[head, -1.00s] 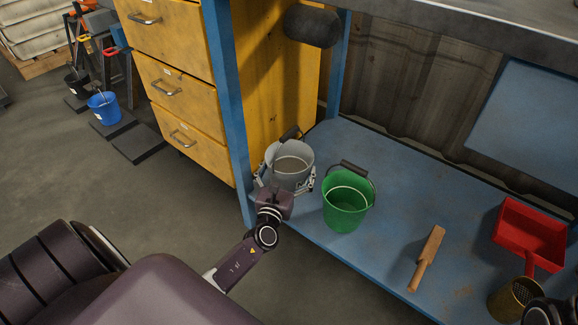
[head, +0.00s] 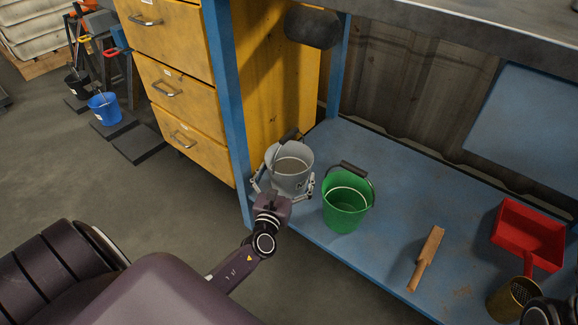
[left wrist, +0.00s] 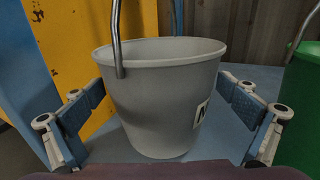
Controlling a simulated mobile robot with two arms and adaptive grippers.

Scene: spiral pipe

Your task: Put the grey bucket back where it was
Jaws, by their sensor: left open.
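The grey bucket (head: 291,182) stands upright on the blue lower shelf, at its left end next to the yellow drawer cabinet. It also shows large in the left wrist view (left wrist: 165,110), with its metal handle raised and a white label on its right side. My left gripper (head: 284,188) is open, with one finger on each side of the bucket. In the left wrist view the fingers (left wrist: 160,97) look apart from the bucket wall.
A green bucket (head: 345,210) stands close to the right of the grey one on the blue shelf (head: 395,180). A wooden brush (head: 427,258), a red dustpan (head: 530,235) and a brass-coloured can (head: 512,300) are further right. A blue table leg (head: 228,100) rises at the left.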

